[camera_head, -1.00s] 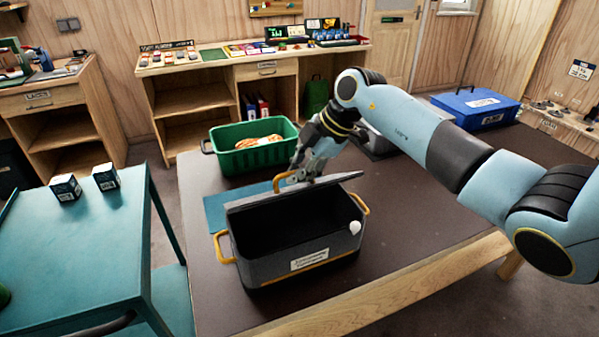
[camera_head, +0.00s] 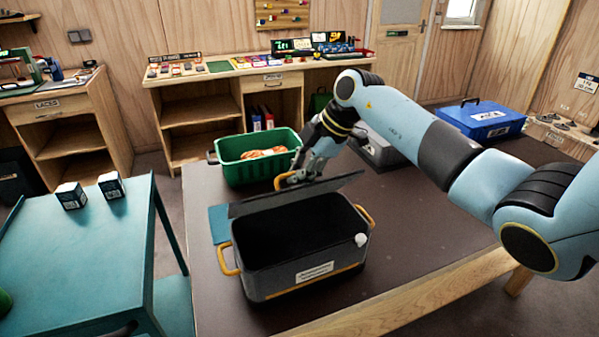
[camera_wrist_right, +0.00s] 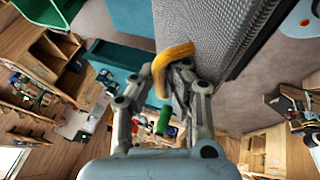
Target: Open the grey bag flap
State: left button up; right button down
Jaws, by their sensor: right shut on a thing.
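The grey bag (camera_head: 300,245) stands on the dark table with its yellow side handles and a white label on the front. Its flap (camera_head: 297,194) is raised and leans back at the rear edge, so the dark inside shows. My right gripper (camera_head: 290,181) is shut on the yellow flap handle (camera_head: 281,182) behind the flap. In the right wrist view the yellow handle (camera_wrist_right: 170,62) sits between the fingers, beside the grey woven flap (camera_wrist_right: 200,35). My left gripper is not in view.
A green crate (camera_head: 235,160) with rope stands behind the bag. A blue box (camera_head: 485,120) and a grey case (camera_head: 380,153) are at the back right. A teal table (camera_head: 75,260) with two small boxes is on the left. The table (camera_head: 420,225) right of the bag is clear.

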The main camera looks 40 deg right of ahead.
jog(key=shift+w+d+r, duration=0.1)
jog(key=shift+w+r, duration=0.05)
jog(key=shift+w, duration=0.35)
jog(key=c, duration=1.9)
grip_release()
jog(key=shift+w, duration=0.2)
jog(key=o, duration=0.6)
jog(key=shift+s, duration=0.1)
jog(key=shift+c, duration=0.2)
jog(key=shift+o, duration=0.5)
jog(key=o, duration=0.5)
